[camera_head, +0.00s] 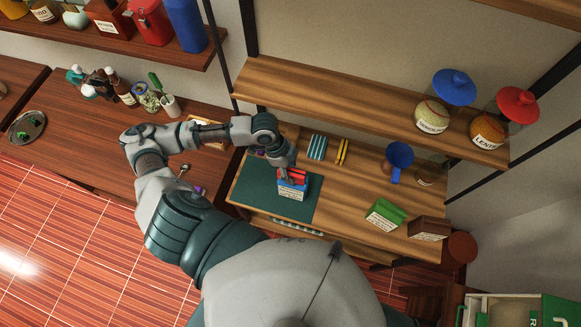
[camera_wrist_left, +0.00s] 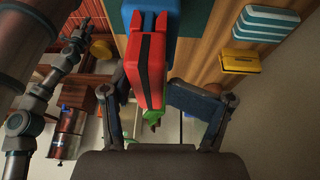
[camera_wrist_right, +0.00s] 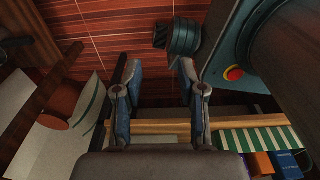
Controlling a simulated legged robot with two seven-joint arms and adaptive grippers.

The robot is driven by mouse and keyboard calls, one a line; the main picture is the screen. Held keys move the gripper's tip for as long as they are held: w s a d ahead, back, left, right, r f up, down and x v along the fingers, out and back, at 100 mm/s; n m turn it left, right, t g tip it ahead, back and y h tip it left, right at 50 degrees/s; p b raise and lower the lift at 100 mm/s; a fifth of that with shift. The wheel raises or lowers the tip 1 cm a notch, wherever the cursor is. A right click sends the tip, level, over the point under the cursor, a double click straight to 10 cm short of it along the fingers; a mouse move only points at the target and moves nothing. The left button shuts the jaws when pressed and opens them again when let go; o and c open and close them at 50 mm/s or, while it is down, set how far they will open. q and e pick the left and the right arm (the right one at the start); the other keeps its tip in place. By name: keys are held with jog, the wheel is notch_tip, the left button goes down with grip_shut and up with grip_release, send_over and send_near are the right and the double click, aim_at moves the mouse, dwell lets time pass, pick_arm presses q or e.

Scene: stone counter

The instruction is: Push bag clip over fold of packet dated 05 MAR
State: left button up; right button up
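A blue packet with a white label (camera_head: 292,190) stands on the dark green mat (camera_head: 262,190); its print is too small to read. A red bag clip (camera_head: 293,175) is at the packet's top edge. In the left wrist view the clip (camera_wrist_left: 148,62) shows two red jaws with a dark slot, and blue (camera_wrist_left: 148,17) shows at its far end. How far the clip covers the fold cannot be told. My right gripper (camera_wrist_right: 158,100) is open and empty, away from the packets.
A green packet (camera_head: 384,213) and a brown packet (camera_head: 429,228) stand to the right. Teal clips (camera_head: 317,147) and yellow clips (camera_head: 342,151) lie behind the mat.

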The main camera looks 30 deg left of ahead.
pick_arm(q)
jog(key=o, duration=0.4)
jog(key=shift+d, duration=0.25)
jog(key=shift+w+d+r, duration=0.1)
jog(key=shift+d, duration=0.15)
jog(key=shift+a+r, duration=0.15)
jog(key=v, duration=1.1)
jog(key=shift+w+r, duration=0.1)
jog(key=shift+r, duration=0.2)
pick_arm(e)
jog(key=shift+d+f, duration=0.1)
jog(key=shift+d, duration=0.8)
pick_arm(q)
jog(key=shift+a+f, duration=0.1)
jog(key=shift+a, duration=0.1)
pick_arm(e)
jog(key=shift+a, duration=0.25)
pick_arm(q)
jog(key=shift+d, duration=0.15)
